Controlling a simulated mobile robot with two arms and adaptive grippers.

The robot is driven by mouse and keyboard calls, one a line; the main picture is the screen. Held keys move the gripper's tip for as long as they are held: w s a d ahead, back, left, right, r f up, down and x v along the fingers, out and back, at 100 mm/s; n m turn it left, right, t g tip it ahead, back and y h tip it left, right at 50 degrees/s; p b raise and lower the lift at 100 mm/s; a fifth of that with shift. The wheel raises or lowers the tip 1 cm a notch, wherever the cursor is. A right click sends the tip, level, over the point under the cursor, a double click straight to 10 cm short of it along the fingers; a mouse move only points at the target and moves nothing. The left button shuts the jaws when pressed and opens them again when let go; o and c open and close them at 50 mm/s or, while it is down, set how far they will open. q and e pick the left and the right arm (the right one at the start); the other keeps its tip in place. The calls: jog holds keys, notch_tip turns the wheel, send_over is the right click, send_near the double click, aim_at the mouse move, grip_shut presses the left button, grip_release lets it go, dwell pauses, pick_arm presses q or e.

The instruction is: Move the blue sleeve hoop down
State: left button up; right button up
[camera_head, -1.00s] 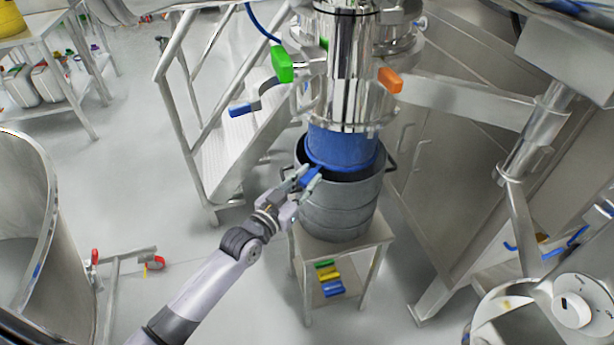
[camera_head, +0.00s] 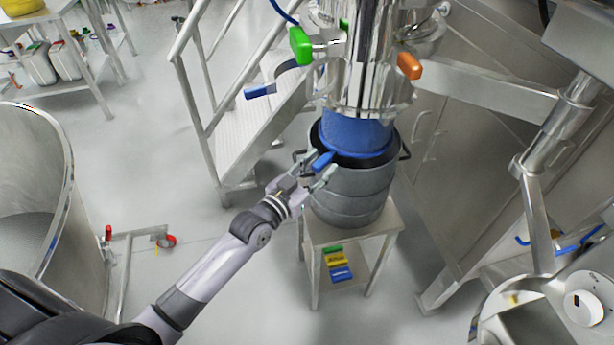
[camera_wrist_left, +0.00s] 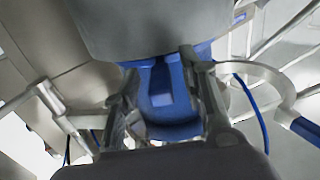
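The blue sleeve hoop (camera_head: 362,158) is a ring at the lower end of the blue sleeve (camera_head: 356,135), which hangs under the shiny metal outlet. The hoop sits at the mouth of the grey drum (camera_head: 350,190). Its blue handle tab (camera_head: 322,162) points toward my left arm. My left gripper (camera_head: 319,171) is at the tab with its fingers spread. In the left wrist view the tab (camera_wrist_left: 161,84) lies between the two fingers, with gaps on both sides. Contact cannot be made out. My right gripper is not in view.
The drum stands on a small metal stand (camera_head: 312,250) with coloured blocks on its lower shelf. Metal stairs (camera_head: 240,140) are behind on the left. A green handle (camera_head: 300,45) and an orange handle (camera_head: 409,66) stick out above. A large steel vessel (camera_head: 60,200) stands at left.

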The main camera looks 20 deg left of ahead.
pick_arm(q)
jog(key=v, duration=1.1)
jog(key=shift+s, duration=0.25)
jog(key=shift+a, duration=0.1)
jog(key=s+a+f+n+g+y, duration=0.1)
jog(key=s+a+f+g, duration=0.15)
jog(key=f, duration=0.85)
jog(key=s+a+f+g+y, duration=0.15)
jog(key=s+f, duration=0.25)
jog(key=f, duration=0.8)
jog(key=s+a+f+n+g+y, duration=0.1)
jog(key=s+f+g+y, duration=0.15)
jog(key=f, duration=0.85)
jog(key=s+f+g, duration=0.3)
jog(key=s+f, duration=0.3)
jog(key=s, duration=0.4)
jog(key=s+d+f+g, duration=0.1)
jog(key=s+f+g, duration=0.2)
jog(key=s+f, duration=0.4)
jog(key=s+d+f+g, duration=0.1)
jog(key=s+f+g, duration=0.2)
jog(key=s, duration=1)
notch_tip(320, 180, down, 3)
jog(key=shift+d+f+m+g+y, duration=0.15)
jog(key=shift+d+m+g+y, duration=0.15)
jog(key=shift+m+g, duration=0.1)
jog(key=shift+c, duration=0.5)
jog(key=shift+w, duration=0.1)
